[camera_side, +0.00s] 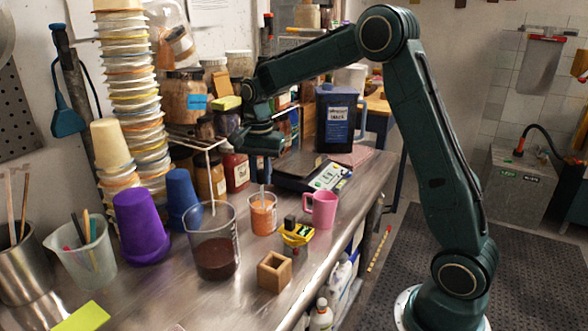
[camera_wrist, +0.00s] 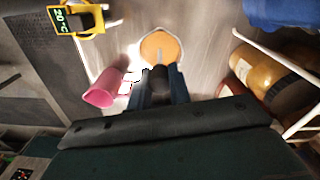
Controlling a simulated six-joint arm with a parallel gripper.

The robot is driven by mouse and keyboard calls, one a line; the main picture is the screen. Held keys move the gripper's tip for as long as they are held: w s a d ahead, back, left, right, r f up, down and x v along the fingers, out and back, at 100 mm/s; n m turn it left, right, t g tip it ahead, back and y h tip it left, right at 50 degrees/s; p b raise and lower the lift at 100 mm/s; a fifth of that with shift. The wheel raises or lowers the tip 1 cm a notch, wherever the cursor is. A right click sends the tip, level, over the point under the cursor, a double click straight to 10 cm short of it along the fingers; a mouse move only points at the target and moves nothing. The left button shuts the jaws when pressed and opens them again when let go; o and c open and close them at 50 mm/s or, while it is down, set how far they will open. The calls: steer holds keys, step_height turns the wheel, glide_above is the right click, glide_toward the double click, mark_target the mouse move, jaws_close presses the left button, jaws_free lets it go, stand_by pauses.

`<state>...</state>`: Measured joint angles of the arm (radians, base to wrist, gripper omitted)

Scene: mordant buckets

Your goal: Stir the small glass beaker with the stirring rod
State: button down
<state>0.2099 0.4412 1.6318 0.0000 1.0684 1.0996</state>
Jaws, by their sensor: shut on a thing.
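The small glass beaker (camera_side: 264,222) holds orange liquid and stands upright on the metal bench. It shows from above in the wrist view (camera_wrist: 160,47), just beyond my fingertips. My gripper (camera_side: 263,168) points down right above this beaker and is shut on the stirring rod (camera_side: 262,192). The rod's lower end reaches down into the small beaker; its tip is hard to make out in the orange liquid. My fingers (camera_wrist: 159,82) hide the rod's upper part in the wrist view.
A pink mug (camera_side: 322,211) stands close on the right. A yellow thermometer (camera_side: 296,234) and a wooden block (camera_side: 274,272) are in front. A scale (camera_side: 322,178) and jars are behind.

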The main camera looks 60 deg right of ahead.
steer(key=shift+r, duration=3.45)
stand_by(0.6)
steer(key=shift+r, duration=1.35)
